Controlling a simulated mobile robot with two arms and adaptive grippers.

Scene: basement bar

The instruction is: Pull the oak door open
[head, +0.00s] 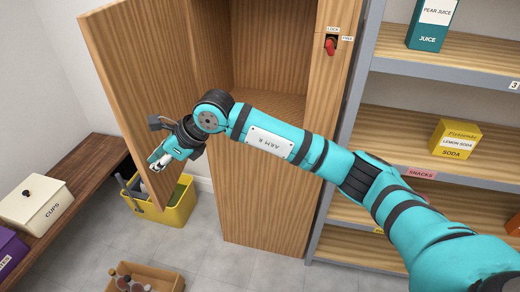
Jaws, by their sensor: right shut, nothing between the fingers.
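The oak door (135,65) stands swung wide open at the left of the oak cabinet (265,190), with the cabinet's inside showing. My right arm, marked ARM R, reaches across the cabinet front to the door. My right gripper (157,162) is shut and empty, in front of the lower part of the door near its free edge. I cannot tell whether it touches the door. No door handle can be made out. My left gripper is not in view.
A red latch knob (330,47) is on the cabinet's right front. Shelves with a soda box (454,139) and a juice box (430,25) stand right. A yellow bucket (177,212) sits below the door. A bench (90,165) is left, a wooden crate (165,275) in front.

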